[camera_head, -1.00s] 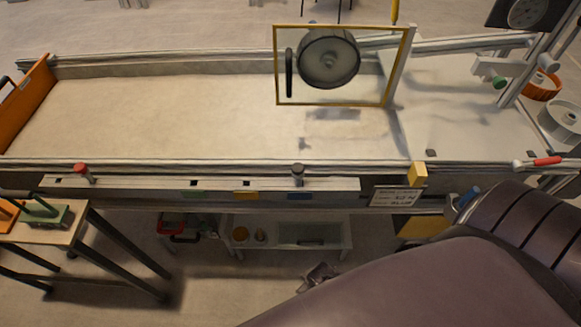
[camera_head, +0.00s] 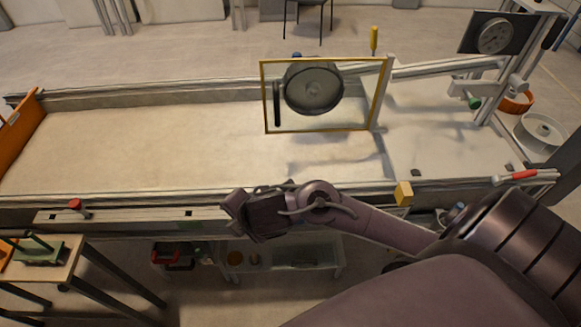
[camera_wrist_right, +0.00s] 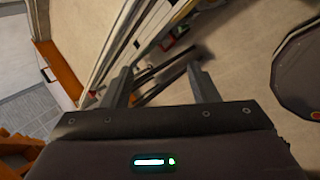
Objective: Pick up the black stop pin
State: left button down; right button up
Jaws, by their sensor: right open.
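I cannot make out the black stop pin in the head view now; my right arm covers the part of the front rail (camera_head: 130,216) where a dark-headed pin stood. My right gripper (camera_head: 230,208) is over the front edge of the sandbed, left of that spot. In the right wrist view its two fingers (camera_wrist_right: 161,84) are apart with a gap between them. Dark bars show beyond the gap, but I cannot tell whether any is the pin. My left gripper is not in view.
A red-headed pin (camera_head: 75,205) stands in the rail further left. The sandbed (camera_head: 150,135) has an orange end board (camera_head: 20,130) and a yellow-framed pane (camera_head: 264,100). A side table (camera_head: 60,262) stands front left. A yellow block (camera_head: 403,194) is at the front right.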

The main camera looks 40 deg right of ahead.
jog(key=d+f+n+g+h, duration=0.1)
jog(key=d+n, duration=0.3)
jog(key=d, duration=0.1)
jog(key=w+d+f+n+g, duration=0.1)
jog(key=d+f+n, duration=0.1)
jog(key=d+n, duration=0.3)
jog(key=d+f+n+g+h, duration=0.1)
jog(key=d+f+n, duration=0.1)
jog(key=d+n, duration=0.2)
jog(key=shift+w+d+f+n+h, duration=0.1)
jog(key=shift+w+d+n+h, duration=0.1)
jog(key=shift+d, duration=0.2)
jog(key=shift+w+d+f+n+h, duration=0.1)
jog(key=shift+w+d+n, duration=0.1)
jog(key=shift+d, duration=0.2)
jog(key=f, duration=0.4)
jog(key=shift+w+d+p, duration=0.3)
jog(key=shift+w+f, duration=0.25)
jog(key=shift+f, duration=0.2)
jog(key=c, duration=1.1)
jog(key=shift+r, duration=0.1)
